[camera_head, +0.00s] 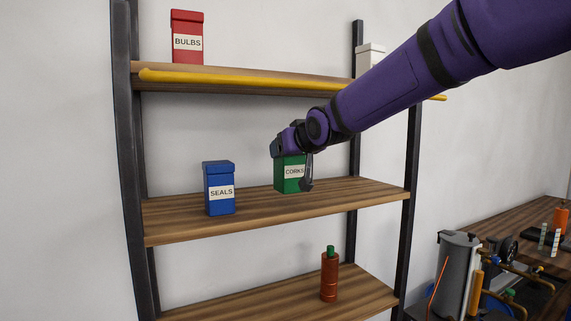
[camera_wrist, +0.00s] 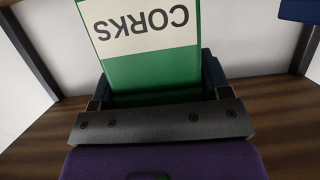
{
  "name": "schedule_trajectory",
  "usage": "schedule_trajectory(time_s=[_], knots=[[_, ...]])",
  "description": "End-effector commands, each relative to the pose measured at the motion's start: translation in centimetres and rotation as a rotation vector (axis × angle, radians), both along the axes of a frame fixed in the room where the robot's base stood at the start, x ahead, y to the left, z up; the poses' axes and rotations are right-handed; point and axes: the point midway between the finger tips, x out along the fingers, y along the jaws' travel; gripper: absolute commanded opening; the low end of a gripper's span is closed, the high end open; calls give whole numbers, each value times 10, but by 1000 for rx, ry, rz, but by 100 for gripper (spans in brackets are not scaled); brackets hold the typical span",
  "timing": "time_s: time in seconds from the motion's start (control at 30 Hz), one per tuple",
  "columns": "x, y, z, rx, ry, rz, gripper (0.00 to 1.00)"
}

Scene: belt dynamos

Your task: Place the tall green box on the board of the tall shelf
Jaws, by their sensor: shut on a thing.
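The tall green box (camera_head: 289,183), labelled CORKS, is at the middle board (camera_head: 330,196) of the tall shelf, right of its centre. My gripper (camera_head: 292,168) is around its upper part and shut on it. In the wrist view the green box (camera_wrist: 150,68) is between the fingers of my gripper (camera_wrist: 155,90), with its label upside down. The box looks upright. Its base appears at the board surface, but I cannot tell whether it touches. My gripper and wrist hide its top.
A blue SEALS box (camera_head: 220,190) stands left on the same board. A yellow bar (camera_head: 230,80) runs along the upper board's front edge, below a red BULBS box (camera_head: 187,38). A brown bottle (camera_head: 329,277) stands on the lower board. A cluttered bench (camera_head: 520,225) is at right.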

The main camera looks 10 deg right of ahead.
Motion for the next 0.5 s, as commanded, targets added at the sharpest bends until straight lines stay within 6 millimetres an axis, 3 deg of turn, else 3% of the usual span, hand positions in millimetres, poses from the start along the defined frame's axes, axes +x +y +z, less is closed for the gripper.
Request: schedule_trajectory(time_s=[0.3, 0.5], knots=[[21, 7, -1, -1, -2, 3, 38], [23, 8, -11, 0, 0, 3, 38]])
